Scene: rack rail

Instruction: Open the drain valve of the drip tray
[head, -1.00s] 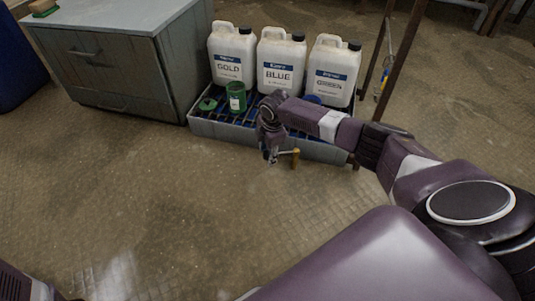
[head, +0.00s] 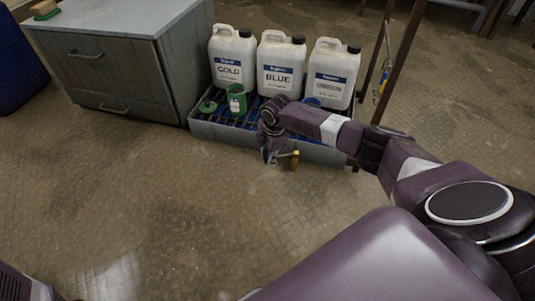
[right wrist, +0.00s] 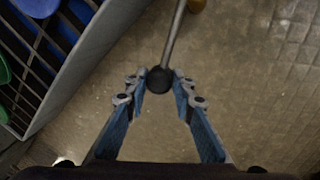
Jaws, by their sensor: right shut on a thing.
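The drip tray (head: 225,137) is a grey tray with a dark grating, on the floor beside the cabinet. It also shows at the left of the right wrist view (right wrist: 62,78). A brass-coloured drain valve (head: 294,160) sticks out from its front; a bit of it shows at the top of the right wrist view (right wrist: 196,5). A thin grey lever (right wrist: 174,38) runs from there to a round black knob (right wrist: 159,80). My right gripper (head: 268,156) is shut on the knob, its fingertips on either side. My left gripper is not in view.
White jugs labelled GOLD (head: 231,62), BLUE (head: 281,68) and a third one (head: 331,76) stand on the tray. A green cup (head: 236,99) and a blue lid-like thing (head: 311,102) are there too. The cabinet (head: 125,70) is at left. The floor in front is clear.

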